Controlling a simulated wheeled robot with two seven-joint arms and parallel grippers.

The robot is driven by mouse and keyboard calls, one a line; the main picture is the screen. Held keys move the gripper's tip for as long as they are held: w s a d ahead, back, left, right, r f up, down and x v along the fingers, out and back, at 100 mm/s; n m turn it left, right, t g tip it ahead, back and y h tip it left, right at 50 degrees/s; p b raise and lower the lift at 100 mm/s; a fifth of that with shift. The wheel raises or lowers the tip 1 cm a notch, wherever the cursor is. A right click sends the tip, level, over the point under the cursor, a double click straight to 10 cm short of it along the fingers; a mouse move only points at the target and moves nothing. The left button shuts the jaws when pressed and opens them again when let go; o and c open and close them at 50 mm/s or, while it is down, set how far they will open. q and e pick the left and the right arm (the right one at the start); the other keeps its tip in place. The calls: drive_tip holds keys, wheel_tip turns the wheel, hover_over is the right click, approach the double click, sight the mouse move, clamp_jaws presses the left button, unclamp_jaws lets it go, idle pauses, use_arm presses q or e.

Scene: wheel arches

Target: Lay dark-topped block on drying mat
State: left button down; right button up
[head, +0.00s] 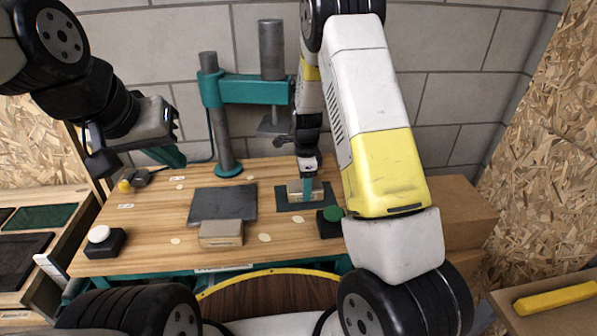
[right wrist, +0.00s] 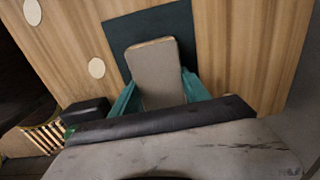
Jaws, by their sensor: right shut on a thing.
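My right gripper (head: 307,187) points down over the dark teal mat (head: 284,202) and is shut on a grey-brown block (head: 293,190). In the right wrist view the teal fingers hold the block (right wrist: 157,72) from both sides, and the teal mat (right wrist: 128,32) shows around it. I cannot tell whether the block touches the mat. A similar grey-brown block (head: 221,233) lies on the table, in front of a dark grey slab or mat (head: 222,203). My left gripper (head: 168,156) hangs at the upper left, away from the blocks; its finger gap is unclear.
A black box with a green button (head: 333,214) stands right of the teal mat, and one with a white button (head: 100,234) at the front left. A teal press (head: 235,90) stands at the back. Pale discs dot the wooden table (head: 150,215). Cardboard boxes (head: 460,210) stand at right.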

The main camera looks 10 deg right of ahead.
drive_tip(key=o, duration=1.5)
drive_tip(key=shift+f, duration=0.1)
wheel_tip(320, 180, up, 12)
drive_tip(key=s+d+r+n+t+y, duration=0.1)
drive_tip(key=s+r+n+t+y, duration=0.15)
drive_tip(key=s+r+n, duration=0.9)
drive_tip(key=shift+s+d+r+n+t, duration=0.2)
drive_tip(key=shift+s+r+n+t, duration=0.4)
drive_tip(key=shift+s+r+n, duration=1.25)
drive_tip(key=shift+s+d+r+n+t, duration=0.15)
drive_tip(key=shift+s+r+n+t, duration=0.45)
drive_tip(key=shift+s, duration=2.45)
drive_tip(key=shift+s+d+r+n+t, duration=0.2)
drive_tip(key=shift+s+r+n+t, duration=0.75)
drive_tip(key=shift+s, duration=1.5)
drive_tip(key=shift+r+g, duration=0.3)
drive_tip(key=shift+r, duration=0.2)
